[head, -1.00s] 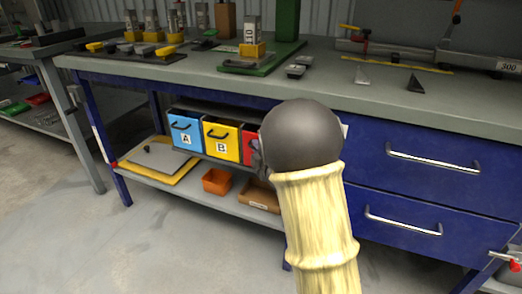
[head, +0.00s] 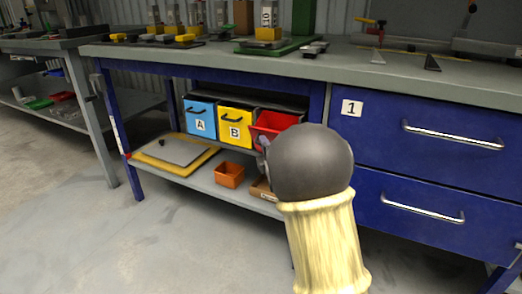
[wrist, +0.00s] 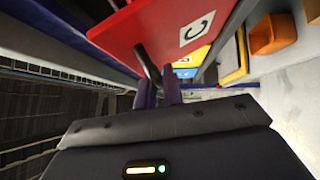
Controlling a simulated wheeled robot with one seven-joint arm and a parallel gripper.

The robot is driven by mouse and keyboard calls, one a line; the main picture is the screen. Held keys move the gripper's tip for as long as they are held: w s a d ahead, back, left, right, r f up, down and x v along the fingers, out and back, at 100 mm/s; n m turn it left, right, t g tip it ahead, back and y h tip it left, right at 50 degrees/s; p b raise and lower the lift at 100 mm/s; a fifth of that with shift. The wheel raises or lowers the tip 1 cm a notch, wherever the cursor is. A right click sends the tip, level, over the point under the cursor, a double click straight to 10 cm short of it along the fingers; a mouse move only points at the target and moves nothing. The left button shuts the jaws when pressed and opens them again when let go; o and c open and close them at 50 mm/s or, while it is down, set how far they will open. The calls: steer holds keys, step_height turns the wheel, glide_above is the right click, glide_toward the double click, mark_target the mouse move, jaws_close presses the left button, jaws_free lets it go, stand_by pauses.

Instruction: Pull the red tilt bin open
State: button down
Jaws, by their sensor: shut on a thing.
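The red tilt bin (head: 272,124) is the rightmost of three bins under the bench. Its front leans outward and its open top shows in the head view. In the wrist view its red front (wrist: 165,25) with a white label "C" fills the upper middle. My gripper (wrist: 158,90) is shut on the dark handle of the red bin.
A blue bin A (head: 201,118) and a yellow bin B (head: 235,127) stand closed to the left. An orange box (head: 229,174) and a yellow-edged board (head: 175,152) lie on the lower shelf. Blue drawers (head: 430,135) stand at right. The floor in front is clear.

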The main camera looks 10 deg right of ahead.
steer(key=shift+s+a+f+b, duration=0.25)
steer(key=shift+s+f+b, duration=0.05)
steer(key=shift+f, duration=0.3)
steer(key=shift+s+a+f+b, duration=0.2)
steer(key=shift+s+f+b, duration=0.1)
steer(key=shift+f, duration=0.25)
steer(key=c, duration=1.8)
jaws_free()
steer(key=shift+r, duration=0.1)
steer(key=b+v, duration=0.7)
steer(key=v, duration=1)
steer(key=shift+s+d+b, duration=0.2)
steer(key=shift+b, duration=0.2)
